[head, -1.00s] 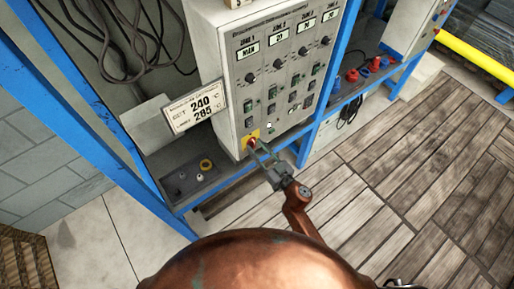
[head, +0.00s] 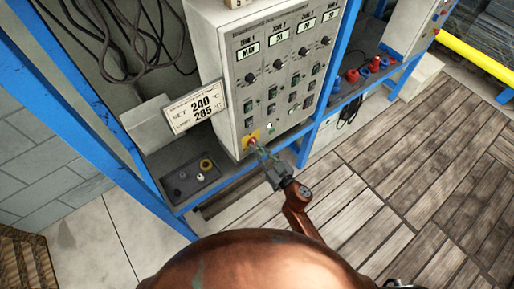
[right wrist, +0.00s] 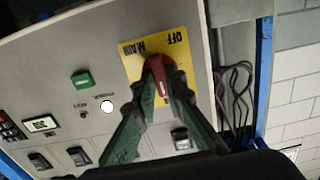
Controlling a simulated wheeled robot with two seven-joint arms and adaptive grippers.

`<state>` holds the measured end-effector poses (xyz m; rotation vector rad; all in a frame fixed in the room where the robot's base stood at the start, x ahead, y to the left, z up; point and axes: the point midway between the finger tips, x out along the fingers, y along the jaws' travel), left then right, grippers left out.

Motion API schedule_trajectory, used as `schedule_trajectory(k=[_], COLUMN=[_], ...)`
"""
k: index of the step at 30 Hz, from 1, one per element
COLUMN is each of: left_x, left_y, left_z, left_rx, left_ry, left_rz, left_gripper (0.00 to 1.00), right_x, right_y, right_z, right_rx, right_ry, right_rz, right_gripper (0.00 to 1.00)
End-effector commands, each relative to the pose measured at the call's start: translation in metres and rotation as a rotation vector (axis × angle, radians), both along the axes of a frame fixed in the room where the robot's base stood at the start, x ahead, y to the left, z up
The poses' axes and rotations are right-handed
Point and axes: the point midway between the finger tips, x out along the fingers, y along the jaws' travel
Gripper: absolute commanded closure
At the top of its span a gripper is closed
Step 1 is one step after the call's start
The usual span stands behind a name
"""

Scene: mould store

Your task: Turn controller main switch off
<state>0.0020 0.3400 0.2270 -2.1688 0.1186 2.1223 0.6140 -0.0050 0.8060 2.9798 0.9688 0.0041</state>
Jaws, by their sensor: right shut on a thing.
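The controller (head: 235,30) is a pale grey box with several zone displays, knobs and rocker switches on its front. Its main switch (head: 250,142) is a red handle on a yellow plate at the lower left corner of the front. In the right wrist view the red handle (right wrist: 156,70) stands in front of the yellow plate (right wrist: 180,50), marked "OFF" and "MAIN". My right gripper (head: 258,150) is shut on the red handle, one green finger on each side, as the right wrist view (right wrist: 157,85) shows. The fingers hide part of the handle.
The controller stands on a blue frame (head: 315,130). A sign (head: 195,107) reading 240 and 205 stands left of it. A small grey control box (head: 192,182) lies below the sign. Black cables (head: 120,40) hang behind. The plank floor (head: 360,200) at right is clear.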

Motion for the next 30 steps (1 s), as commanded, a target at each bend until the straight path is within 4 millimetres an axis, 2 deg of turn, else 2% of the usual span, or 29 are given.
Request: schedule_trajectory(k=[11,30], left_x=[0.0012,0.0012], left_y=[0.0000,0.0000], left_z=[0.0031,0.0025], left_rx=[0.000,0.000], left_ry=[-0.002,-0.002], left_rz=[0.000,0.000], left_gripper=[1.00,1.00], right_x=[0.0001,-0.0001], right_y=[-0.0004,-0.0004], right_z=[0.0002,-0.0013], right_rx=[-0.136,-0.621], right_ry=[-0.098,-0.449], right_rz=[-0.001,-0.001], right_gripper=[1.00,1.00])
